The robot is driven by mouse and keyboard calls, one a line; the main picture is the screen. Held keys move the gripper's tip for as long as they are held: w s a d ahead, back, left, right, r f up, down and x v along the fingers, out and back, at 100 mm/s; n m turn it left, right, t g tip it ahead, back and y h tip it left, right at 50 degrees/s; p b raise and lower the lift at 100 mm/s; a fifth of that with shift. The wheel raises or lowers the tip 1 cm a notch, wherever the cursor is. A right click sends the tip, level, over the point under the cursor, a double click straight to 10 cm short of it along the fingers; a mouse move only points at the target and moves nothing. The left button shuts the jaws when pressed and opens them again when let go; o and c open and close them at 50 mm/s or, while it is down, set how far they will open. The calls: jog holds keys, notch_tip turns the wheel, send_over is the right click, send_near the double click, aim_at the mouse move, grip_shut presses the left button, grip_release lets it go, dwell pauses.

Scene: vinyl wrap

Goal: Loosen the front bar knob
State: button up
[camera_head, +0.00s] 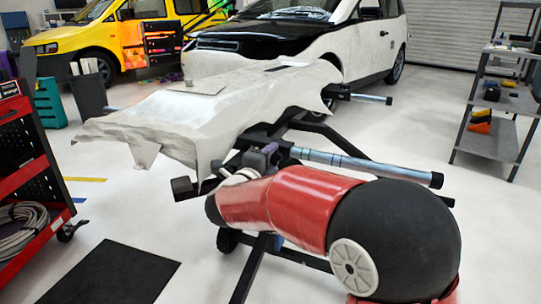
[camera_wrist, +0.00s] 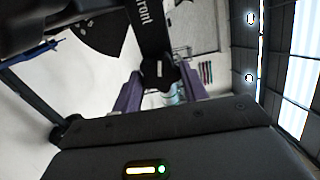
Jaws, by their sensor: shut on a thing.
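In the head view my gripper (camera_head: 268,153) is at the stand's bar, just below the wrapped bumper (camera_head: 185,115). The knob itself is hard to make out there, hidden by the gripper and my red arm.
A metal bar (camera_head: 345,163) extends right from the stand, close above my arm. A red tool cart (camera_head: 28,160) stands left, a grey shelf (camera_head: 490,97) right. A black mat (camera_head: 113,275) lies on the floor. A white and black car (camera_head: 300,40) is behind.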

jog(key=n+p, duration=0.2)
jog(key=n, duration=0.2)
jog(key=shift+r+n+p, duration=0.15)
jog(key=shift+n+p, duration=0.15)
jog(key=shift+p, duration=0.1)
jog(key=n+p, duration=0.3)
jog(key=n, duration=0.1)
jog(key=shift+a+n, duration=0.1)
jog(key=shift+n, duration=0.2)
jog(key=shift+n+p, duration=3.2)
jog(key=shift+n, duration=0.9)
jog(key=o, duration=1)
